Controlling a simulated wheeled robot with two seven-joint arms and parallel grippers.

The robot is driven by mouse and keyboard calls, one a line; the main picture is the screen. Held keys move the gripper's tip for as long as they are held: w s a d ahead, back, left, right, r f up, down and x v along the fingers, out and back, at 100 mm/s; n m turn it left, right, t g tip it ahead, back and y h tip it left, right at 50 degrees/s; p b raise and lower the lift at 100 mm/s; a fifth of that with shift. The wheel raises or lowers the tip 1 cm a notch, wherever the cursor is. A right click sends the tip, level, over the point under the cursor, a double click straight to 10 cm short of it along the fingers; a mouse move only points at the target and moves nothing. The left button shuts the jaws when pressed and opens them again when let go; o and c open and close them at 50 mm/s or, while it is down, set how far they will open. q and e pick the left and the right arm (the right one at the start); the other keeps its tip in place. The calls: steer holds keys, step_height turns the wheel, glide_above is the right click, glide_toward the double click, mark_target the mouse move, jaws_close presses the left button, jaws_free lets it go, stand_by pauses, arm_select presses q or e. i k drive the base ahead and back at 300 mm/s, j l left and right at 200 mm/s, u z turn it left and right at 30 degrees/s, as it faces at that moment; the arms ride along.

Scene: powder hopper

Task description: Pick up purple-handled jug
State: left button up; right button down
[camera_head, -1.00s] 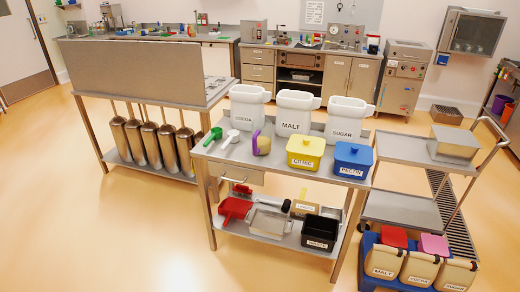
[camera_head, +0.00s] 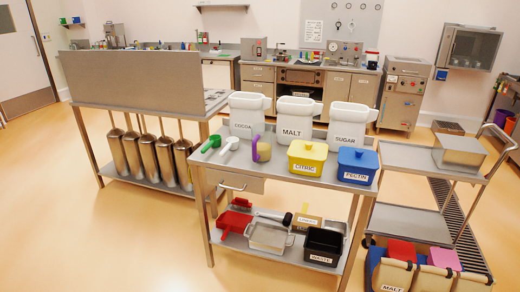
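The purple-handled jug (camera_head: 262,149) stands on the top of the steel table (camera_head: 228,172), near the middle of its left half. Its body looks tan or yellowish, with the purple handle on its left side. A white scoop (camera_head: 229,145) and a green scoop (camera_head: 212,143) lie to its left. The yellow CITRIC tub (camera_head: 306,158) stands to its right. Neither of my grippers shows in the view.
White COCOA (camera_head: 246,117), MALT (camera_head: 295,118) and SUGAR (camera_head: 347,127) containers stand behind the jug. A blue PECTIN tub (camera_head: 357,167) is at the right. A cart (camera_head: 420,160) stands right of the table. Open floor lies in front and left.

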mark_target(261, 133)
steer(key=i+l, duration=0.4)
steer(key=i+l+u, duration=0.1)
steer(key=i+l, duration=0.3)
steer(key=l, duration=0.15)
steer(key=i+l, duration=0.35)
steer(key=l, duration=0.2)
steer(key=i+l, duration=0.4)
steer(key=l+u, duration=0.05)
steer(key=l, duration=0.05)
